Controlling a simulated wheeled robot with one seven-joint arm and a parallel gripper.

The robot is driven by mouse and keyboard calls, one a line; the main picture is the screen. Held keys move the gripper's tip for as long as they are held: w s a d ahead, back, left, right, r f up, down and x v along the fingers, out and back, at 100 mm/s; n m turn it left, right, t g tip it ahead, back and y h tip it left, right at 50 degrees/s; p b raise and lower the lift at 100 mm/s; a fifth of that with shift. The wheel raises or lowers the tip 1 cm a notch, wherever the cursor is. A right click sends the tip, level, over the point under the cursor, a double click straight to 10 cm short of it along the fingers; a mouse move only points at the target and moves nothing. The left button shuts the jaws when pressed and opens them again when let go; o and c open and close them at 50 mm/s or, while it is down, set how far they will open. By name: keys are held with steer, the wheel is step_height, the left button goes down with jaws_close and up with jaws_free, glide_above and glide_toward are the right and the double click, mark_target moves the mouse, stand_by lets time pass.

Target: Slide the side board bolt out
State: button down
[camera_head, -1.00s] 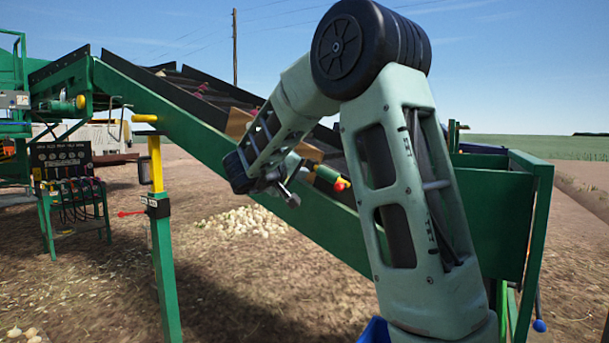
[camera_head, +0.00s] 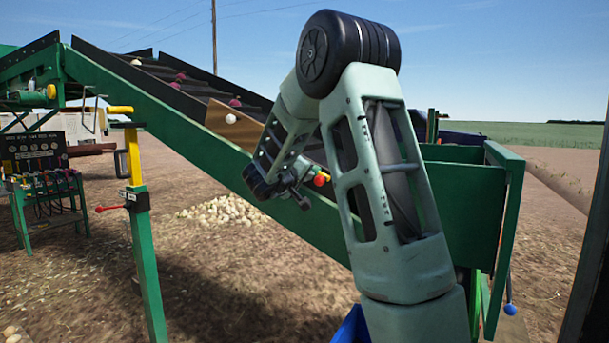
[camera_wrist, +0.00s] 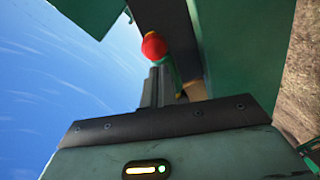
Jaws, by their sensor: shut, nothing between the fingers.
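A red round knob (camera_head: 321,179) with a bit of yellow beside it sits on the green side of the sloping conveyor (camera_head: 160,115); it looks like the bolt's handle. In the wrist view the red knob (camera_wrist: 153,46) shows just beyond my fingertips, with a green part behind it. A brown board (camera_head: 230,125) stands on the conveyor's side, partly behind my arm.
A green post (camera_head: 145,250) with a yellow handle and red lever stands left. Onions lie in a pile (camera_head: 228,211) on the ground under the conveyor. A dark upright post (camera_head: 590,240) stands at the right edge.

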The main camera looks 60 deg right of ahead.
mark_target(322, 183)
steer(key=s, duration=0.1)
steer(key=s+f, duration=0.1)
steer(key=s, duration=0.2)
steer(key=shift+s+d+f+p, duration=0.2)
steer(key=shift+s+f+p, duration=0.15)
steer(key=shift+s+f, duration=0.25)
steer(key=shift+s, duration=0.05)
